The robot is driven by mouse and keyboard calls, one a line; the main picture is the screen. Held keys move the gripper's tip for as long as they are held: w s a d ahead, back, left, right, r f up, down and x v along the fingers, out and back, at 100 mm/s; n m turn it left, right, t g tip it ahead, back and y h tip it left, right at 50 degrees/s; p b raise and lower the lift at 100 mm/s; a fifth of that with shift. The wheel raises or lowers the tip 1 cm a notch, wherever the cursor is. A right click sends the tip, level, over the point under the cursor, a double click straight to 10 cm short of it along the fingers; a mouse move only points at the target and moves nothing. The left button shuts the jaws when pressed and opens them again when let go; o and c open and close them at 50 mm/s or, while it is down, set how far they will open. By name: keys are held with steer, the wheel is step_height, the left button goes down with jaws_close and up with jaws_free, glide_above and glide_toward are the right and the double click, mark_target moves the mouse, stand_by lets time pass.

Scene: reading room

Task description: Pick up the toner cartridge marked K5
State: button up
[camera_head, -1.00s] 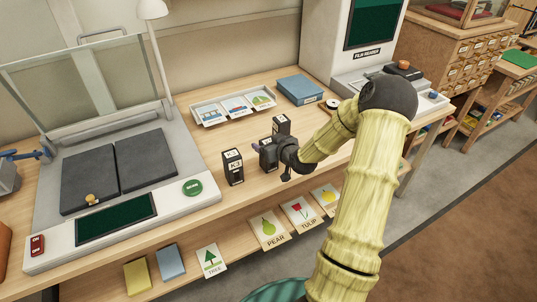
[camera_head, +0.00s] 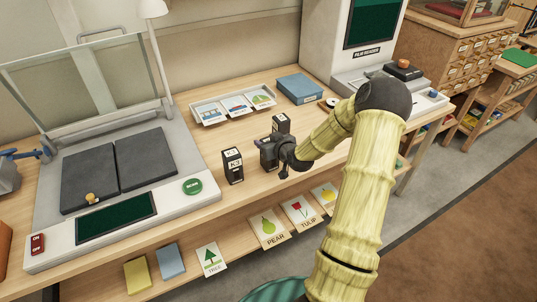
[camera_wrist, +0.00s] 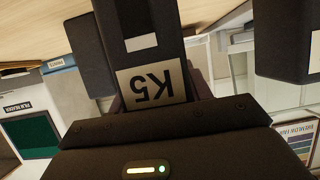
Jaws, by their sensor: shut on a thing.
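The toner cartridge marked K5 fills the upper middle of the wrist view (camera_wrist: 152,88), its label upside down there. It is a black block with a pale label. My gripper (camera_head: 272,150) is shut on it above the wooden table; the head view shows the cartridge (camera_head: 268,157) partly hidden by my gripper. I cannot tell for sure whether its base touches the table. Another black cartridge (camera_head: 232,166), with a label whose digit is hard to read, stands upright to the left. A third black cartridge (camera_head: 281,123) stands just behind my gripper.
A scanner with a green button (camera_head: 192,187) fills the left of the table. Behind are a picture tray (camera_head: 209,118) and a blue box (camera_head: 299,89). The film reader (camera_head: 368,53) stands at the back right. Picture cards (camera_head: 268,228) lie on the shelf below the front edge.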

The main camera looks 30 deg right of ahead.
steer(key=shift+a+r, duration=0.1)
steer(key=shift+r, duration=0.05)
step_height(320, 180, up, 10)
steer(key=shift+f, duration=0.1)
stand_by(0.5)
steer(key=shift+w, duration=0.1)
stand_by(0.4)
